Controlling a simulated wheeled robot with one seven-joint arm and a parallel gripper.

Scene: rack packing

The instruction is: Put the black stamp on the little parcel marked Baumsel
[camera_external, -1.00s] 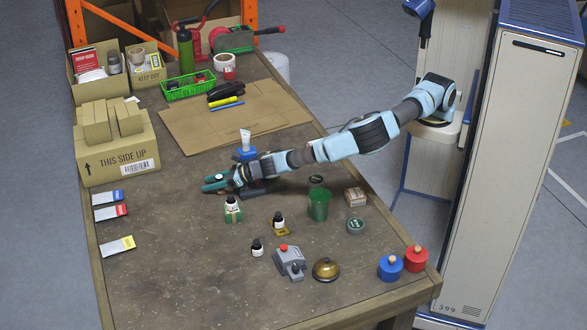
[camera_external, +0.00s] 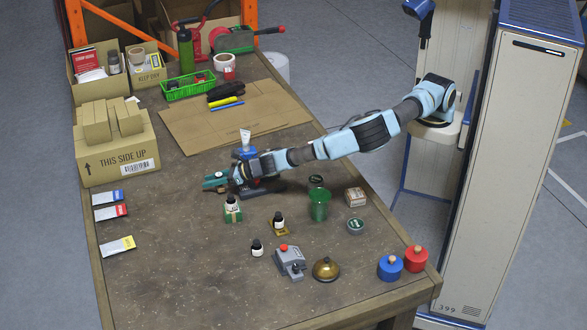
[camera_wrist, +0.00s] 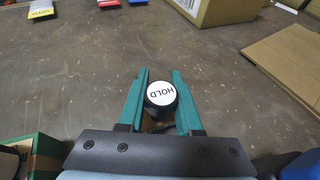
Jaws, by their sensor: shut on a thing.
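My gripper (camera_wrist: 160,88) has teal fingers shut on a dark, round stamp (camera_wrist: 162,93) with a white top reading HOLD. In the external view my gripper (camera_external: 213,183) is low over the left-middle of the table, and the stamp is mostly hidden there by the fingers. I cannot tell whether its underside touches the table. A small brown parcel (camera_external: 355,197) sits at the right side of the table, beyond the green cup from my gripper. Its marking is too small to read.
A green box with a black-capped bottle (camera_external: 232,210) stands close in front of my gripper. A blue stand with a white tube (camera_external: 245,152) is just behind. A green cup (camera_external: 319,206) and dark round tin (camera_external: 356,226) are near the parcel.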

